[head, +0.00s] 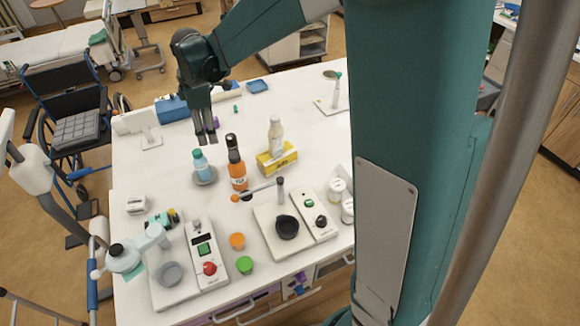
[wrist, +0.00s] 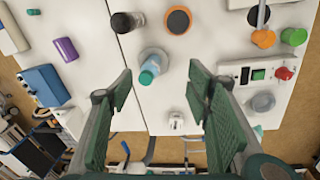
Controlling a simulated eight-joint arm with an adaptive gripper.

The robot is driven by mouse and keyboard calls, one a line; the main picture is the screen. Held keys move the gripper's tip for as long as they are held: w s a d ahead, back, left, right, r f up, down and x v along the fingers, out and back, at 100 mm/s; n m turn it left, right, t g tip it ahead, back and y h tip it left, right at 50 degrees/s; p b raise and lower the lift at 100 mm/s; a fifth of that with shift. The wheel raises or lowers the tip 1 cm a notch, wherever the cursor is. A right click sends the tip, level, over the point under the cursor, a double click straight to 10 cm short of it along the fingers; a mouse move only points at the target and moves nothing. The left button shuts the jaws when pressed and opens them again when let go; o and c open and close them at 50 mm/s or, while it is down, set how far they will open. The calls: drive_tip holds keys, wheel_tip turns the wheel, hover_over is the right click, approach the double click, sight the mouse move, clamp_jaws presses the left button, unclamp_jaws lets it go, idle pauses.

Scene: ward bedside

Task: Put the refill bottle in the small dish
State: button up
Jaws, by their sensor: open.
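A small teal-blue bottle with a pale shoulder, which looks like the refill bottle (head: 201,162), stands upright on the table. It also shows in the wrist view (wrist: 149,72). A small round grey dish (head: 207,182) is under it, and the bottle appears to stand inside its rim; the dish edge also shows in the wrist view (wrist: 153,50). My gripper (head: 205,141) is open and empty, above and behind the bottle. In the wrist view, the fingers (wrist: 160,92) are wide apart, with the bottle visible between and beyond them, not touched.
A tall orange bottle with a dark neck (head: 237,168) stands close to the right of the dish. A clear bottle (head: 276,138) is by a yellow box (head: 277,162) farther right. Button stations (head: 203,255) and a black-cupped station (head: 286,228) fill the front. A blue box (head: 172,109) lies behind.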

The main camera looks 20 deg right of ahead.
drive_tip(key=s+d+r+m+t, duration=0.1)
drive_tip(key=s+d+r+m, duration=0.25)
drive_tip(key=s, duration=0.45)
drive_tip(key=s+d+r+m+t, duration=0.2)
drive_tip(key=s+d+r+m, duration=0.15)
drive_tip(key=s, duration=0.45)
drive_tip(key=s+d+r+m+t, duration=0.1)
drive_tip(key=s+d+r+m, duration=0.25)
drive_tip(key=s, duration=0.45)
drive_tip(key=s+d+f+m+t, duration=0.1)
drive_tip(key=s+d+f+m, duration=0.1)
drive_tip(key=s+m, duration=0.3)
drive_tip(key=s+d, duration=0.1)
drive_tip(key=s, duration=0.3)
drive_tip(key=shift+s+d+f+t, duration=0.15)
drive_tip(key=shift+d+f+t, duration=0.1)
drive_tip(key=shift+d+t, duration=0.15)
